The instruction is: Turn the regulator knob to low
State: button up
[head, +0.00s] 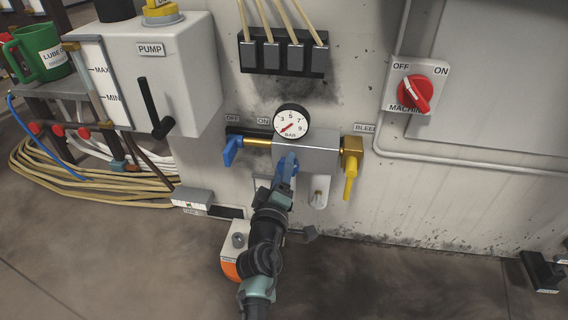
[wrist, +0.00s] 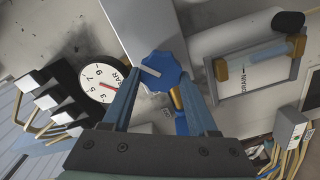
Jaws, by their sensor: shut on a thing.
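The blue regulator knob (wrist: 162,70) has a lobed edge and a white pointer line on its face. It sits between the fingers of my gripper (wrist: 160,82), which is shut on it. In the head view my gripper (head: 284,178) reaches up to the underside of the grey regulator block (head: 312,150) and mostly hides the knob. The round pressure gauge (head: 291,121) is on top of the block, marked BAR, with its red needle pointing to the lower left. The gauge also shows in the wrist view (wrist: 98,83). No "low" marking is legible.
A blue lever (head: 231,150) is left of the block and a yellow bleed lever (head: 350,178) is right of it. The pump tank (head: 170,75) stands at left. A red machine switch (head: 414,94) is at upper right.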

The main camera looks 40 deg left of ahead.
jog(key=shift+f+n, duration=0.15)
jog(key=shift+n, duration=0.95)
jog(key=shift+f+n, duration=0.1)
jog(key=shift+n, duration=1)
jog(key=o, duration=1.4)
jog(key=shift+c, duration=0.2)
jog(key=p+v, duration=0.3)
jog(key=v, duration=1)
jog(key=shift+p, duration=0.3)
jog(key=shift+r, duration=0.1)
